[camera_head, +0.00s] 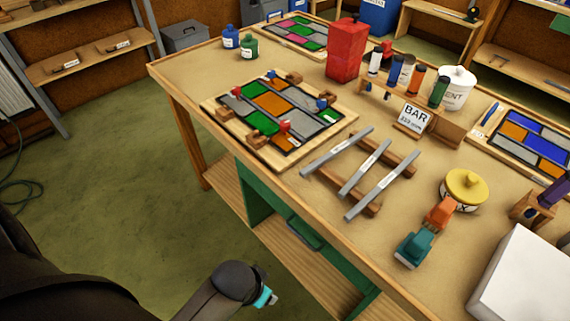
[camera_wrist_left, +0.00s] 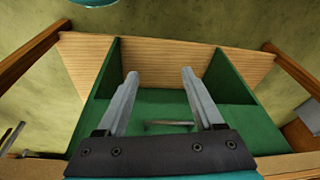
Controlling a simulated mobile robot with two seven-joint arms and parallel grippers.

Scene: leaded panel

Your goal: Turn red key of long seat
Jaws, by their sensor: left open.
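The leaded panel (camera_head: 270,100) lies on a wooden board on the bench, with grey, orange and green panes. Small wooden blocks surround it, some with red or blue keys. One red key (camera_head: 237,92) is at its left side and another red key (camera_head: 285,127) is at the near side. Which block is the long seat I cannot tell. My left gripper (camera_wrist_left: 159,74) is open and empty in the left wrist view, facing the green cabinet under the bench. In the head view my left arm is low, in front of the bench and well away from the panel. My right gripper is not in view.
Grey bars (camera_head: 365,170) lie across wooden rails right of the panel, near a "BAR" sign (camera_head: 415,117). A red canister (camera_head: 346,50) stands behind the panel. A yellow-lidded tin (camera_head: 464,187) and a teal-orange object (camera_head: 416,247) are further right. The bench's front edge separates my arm from the panel.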

